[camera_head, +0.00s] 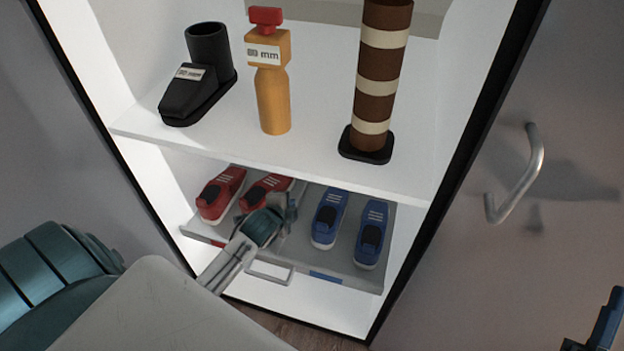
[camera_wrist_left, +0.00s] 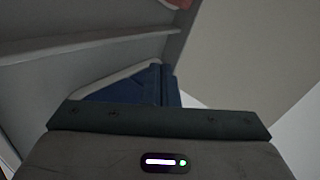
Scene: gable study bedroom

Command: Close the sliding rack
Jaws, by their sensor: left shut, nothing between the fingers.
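The sliding rack (camera_head: 330,262) is a grey tray low in the open cabinet, with a pale bar handle (camera_head: 268,273) on its front. Red shoes (camera_head: 221,194) stand on its left and blue shoes (camera_head: 330,217) on its right. How far it sticks out is hard to tell. My left gripper (camera_head: 289,208) is shut and empty, over the middle of the rack between the shoe pairs; contact with it cannot be told. The left wrist view is mostly dark, with blue gripper parts (camera_wrist_left: 165,85). Part of my right gripper (camera_head: 602,325) shows at the bottom right, away from the rack.
The shelf (camera_head: 320,165) above the rack holds a black boot-shaped item (camera_head: 200,85), an orange bottle (camera_head: 272,95) with a red top and a striped brown column (camera_head: 378,85). A door with a metal handle (camera_head: 525,175) is at the right. Wooden floor (camera_head: 290,328) shows below.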

